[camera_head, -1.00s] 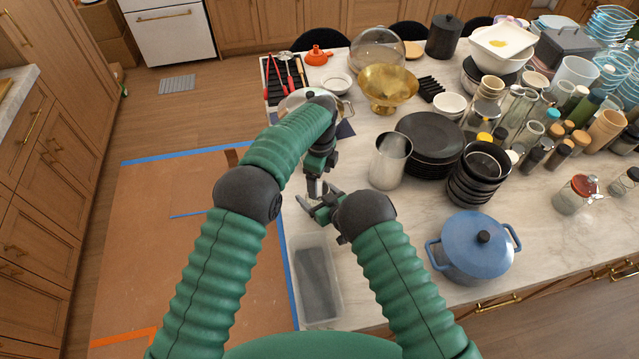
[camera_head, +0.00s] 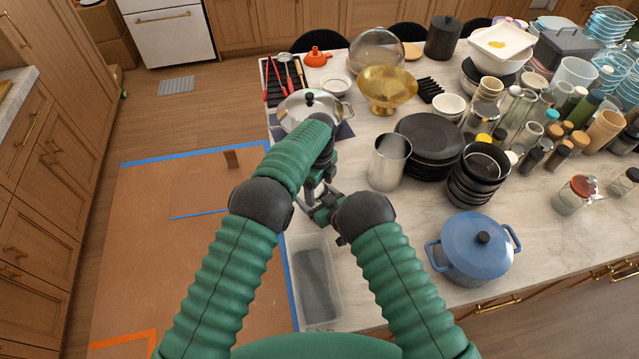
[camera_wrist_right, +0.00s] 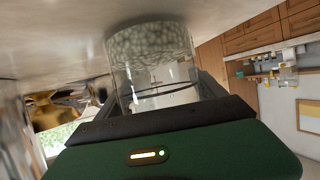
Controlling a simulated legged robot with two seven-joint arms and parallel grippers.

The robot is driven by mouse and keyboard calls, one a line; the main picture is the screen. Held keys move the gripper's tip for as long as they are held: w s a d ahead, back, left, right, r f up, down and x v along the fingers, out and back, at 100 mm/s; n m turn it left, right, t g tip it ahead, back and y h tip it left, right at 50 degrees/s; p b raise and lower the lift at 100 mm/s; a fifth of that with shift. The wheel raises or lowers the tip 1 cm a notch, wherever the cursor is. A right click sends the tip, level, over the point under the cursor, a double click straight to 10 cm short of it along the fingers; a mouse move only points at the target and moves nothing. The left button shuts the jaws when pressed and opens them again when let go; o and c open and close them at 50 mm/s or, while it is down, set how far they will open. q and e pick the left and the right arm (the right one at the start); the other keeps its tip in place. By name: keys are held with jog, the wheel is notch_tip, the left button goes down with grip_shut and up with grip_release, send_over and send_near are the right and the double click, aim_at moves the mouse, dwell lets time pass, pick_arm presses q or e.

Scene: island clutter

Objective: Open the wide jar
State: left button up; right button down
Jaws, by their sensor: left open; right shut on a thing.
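A clear glass jar (camera_wrist_right: 150,75) with pale speckled contents shows in the right wrist view, close to the counter surface. My right gripper (camera_wrist_right: 155,98) is shut on it, with one dark finger on each side. In the head view my right gripper (camera_head: 323,213) is at the counter's left part, above the clear bin. My left gripper (camera_head: 318,186) is open and close over the right gripper, pointing down. The jar is mostly hidden by my arms in the head view, and its lid cannot be made out.
A clear bin (camera_head: 334,290) stands at the near left edge. A steel cylinder (camera_head: 386,165) and black plates (camera_head: 428,140) are just right of my grippers. A lidded steel pot (camera_head: 290,113) stands behind, and a blue pot (camera_head: 468,262) at front right. Bare counter lies between.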

pick_arm(q)
jog(key=shift+c, duration=0.3)
jog(key=c, duration=1.2)
jog(key=o, duration=1.3)
jog(key=shift+o, duration=0.2)
notch_tip(320, 180, up, 8)
jog(key=shift+f, duration=0.1)
jog(key=shift+c, duration=0.4)
notch_tip(320, 180, down, 8)
jog(key=shift+r, duration=0.1)
